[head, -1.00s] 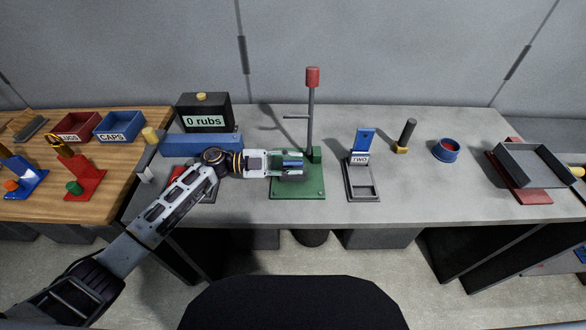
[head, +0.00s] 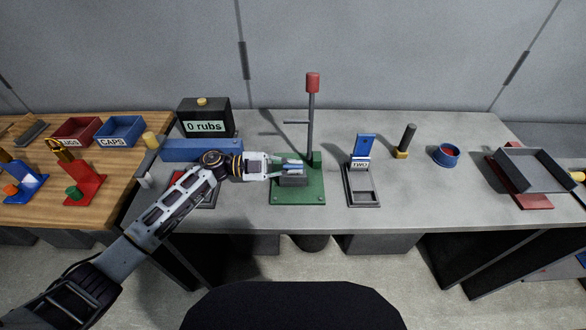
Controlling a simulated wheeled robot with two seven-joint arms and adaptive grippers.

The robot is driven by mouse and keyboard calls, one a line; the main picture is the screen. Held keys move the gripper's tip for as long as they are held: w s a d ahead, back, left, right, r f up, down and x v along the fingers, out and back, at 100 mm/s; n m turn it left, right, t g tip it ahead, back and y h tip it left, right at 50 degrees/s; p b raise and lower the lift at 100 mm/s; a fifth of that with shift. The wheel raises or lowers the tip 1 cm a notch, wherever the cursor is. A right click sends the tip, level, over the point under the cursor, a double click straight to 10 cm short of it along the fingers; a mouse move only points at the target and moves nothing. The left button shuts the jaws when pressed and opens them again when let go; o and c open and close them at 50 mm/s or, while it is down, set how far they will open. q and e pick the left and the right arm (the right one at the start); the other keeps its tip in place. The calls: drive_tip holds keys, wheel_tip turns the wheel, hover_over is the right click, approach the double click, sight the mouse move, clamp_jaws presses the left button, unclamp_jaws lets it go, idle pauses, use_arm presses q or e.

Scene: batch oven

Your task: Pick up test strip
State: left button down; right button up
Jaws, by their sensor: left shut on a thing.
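My left gripper (head: 298,168) reaches in from the left over the green base (head: 312,196) of the lever stand. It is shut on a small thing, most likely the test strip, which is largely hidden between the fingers. Blue shows at the fingers. A grey block (head: 293,181) sits on the green base just below and in front of the fingers; I cannot tell whether they touch. The stand's upright post with a red knob (head: 313,83) rises behind the gripper. My right gripper is not in view.
A grey stand labelled TWO (head: 362,187) with a blue upright plate is to the right. Beyond it are a dark peg (head: 407,137), a blue round dish (head: 446,155) and a grey tray (head: 535,168). A "0 rubs" box (head: 204,118) and blue bar (head: 200,150) stand behind my arm.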

use_arm(q)
wheel_tip(320, 180, up, 9)
drive_tip(key=shift+r, duration=0.1)
idle(0.4)
idle(0.7)
idle(0.3)
idle(0.5)
drive_tip(key=shift+r, duration=0.1)
